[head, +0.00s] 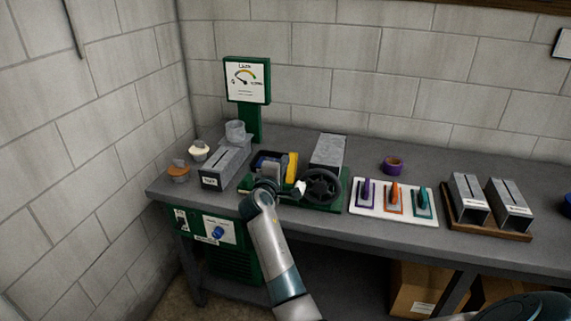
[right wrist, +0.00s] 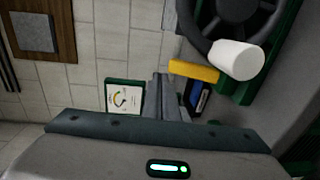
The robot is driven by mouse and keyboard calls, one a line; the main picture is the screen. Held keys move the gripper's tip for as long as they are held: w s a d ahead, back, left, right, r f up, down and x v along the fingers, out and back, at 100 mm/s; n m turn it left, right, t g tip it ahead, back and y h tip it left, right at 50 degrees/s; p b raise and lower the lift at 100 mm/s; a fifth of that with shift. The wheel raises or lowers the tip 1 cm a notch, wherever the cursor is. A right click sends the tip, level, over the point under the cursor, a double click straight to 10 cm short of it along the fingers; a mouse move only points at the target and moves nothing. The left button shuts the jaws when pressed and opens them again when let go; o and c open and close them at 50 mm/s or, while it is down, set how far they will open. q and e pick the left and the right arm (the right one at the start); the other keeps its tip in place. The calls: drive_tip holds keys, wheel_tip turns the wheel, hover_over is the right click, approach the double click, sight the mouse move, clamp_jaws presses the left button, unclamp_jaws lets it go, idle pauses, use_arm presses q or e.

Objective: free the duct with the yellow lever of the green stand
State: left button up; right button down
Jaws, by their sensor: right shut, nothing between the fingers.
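The green stand (head: 334,207) is on the bench, with a dark handwheel (head: 321,187) at its front and a grey duct (head: 328,151) behind the wheel. The yellow lever (head: 292,167) stands upright left of the duct. My right gripper (head: 269,168) is shut and empty, just left of the lever, and hides part of the stand. In the right wrist view the shut fingers (right wrist: 161,78) are close beside the yellow lever (right wrist: 193,71); I cannot tell whether they touch. The wheel's white knob (right wrist: 237,60) is close by. My left gripper is not in view.
A slotted grey box (head: 225,166) stands left of the stand, before a green gauge post (head: 248,82). A white tray (head: 367,214) with coloured tools and a wooden tray (head: 487,231) with two grey pieces are to the right. A purple ring (head: 393,165) lies behind.

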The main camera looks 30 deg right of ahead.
drive_tip(key=s+a+r+b, duration=0.1)
drive_tip(key=s+a+r, duration=0.2)
drive_tip(key=s+a, duration=0.1)
drive_tip(key=shift+a, duration=0.3)
drive_tip(key=shift+w+f, duration=0.1)
drive_tip(key=shift+f, duration=0.05)
idle(0.3)
